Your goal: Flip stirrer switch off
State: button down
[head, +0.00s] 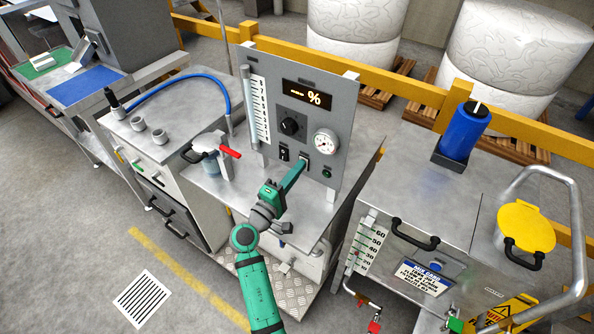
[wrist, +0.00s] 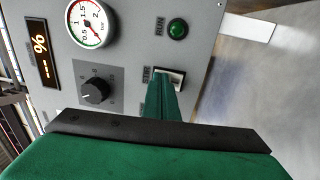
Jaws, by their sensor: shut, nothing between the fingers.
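The grey control panel (head: 318,105) stands upright on the metal bench. In the wrist view the stirrer switch (wrist: 176,73), labelled STIR, has a light plate, partly covered by my fingertips. My gripper (head: 303,162) is shut and empty, its green fingers reaching to the panel at this switch; they also show in the wrist view (wrist: 162,82). I cannot tell whether the tips touch the rocker, or which way it is tipped. A green lamp (wrist: 177,29) labelled RUN sits beside the switch; it also shows in the head view (head: 327,174).
A second black rocker switch (head: 284,154) is just left of my fingertips. A black knob (head: 290,127), a round gauge (head: 325,141) and a display (head: 307,97) are above. A steel cabinet (head: 425,205) is to the right.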

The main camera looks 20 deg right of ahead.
jog(key=shift+r, duration=0.1)
jog(key=r+v, duration=0.3)
jog(key=v, duration=1)
jog(key=shift+s+a, duration=0.3)
jog(key=shift+a, duration=0.1)
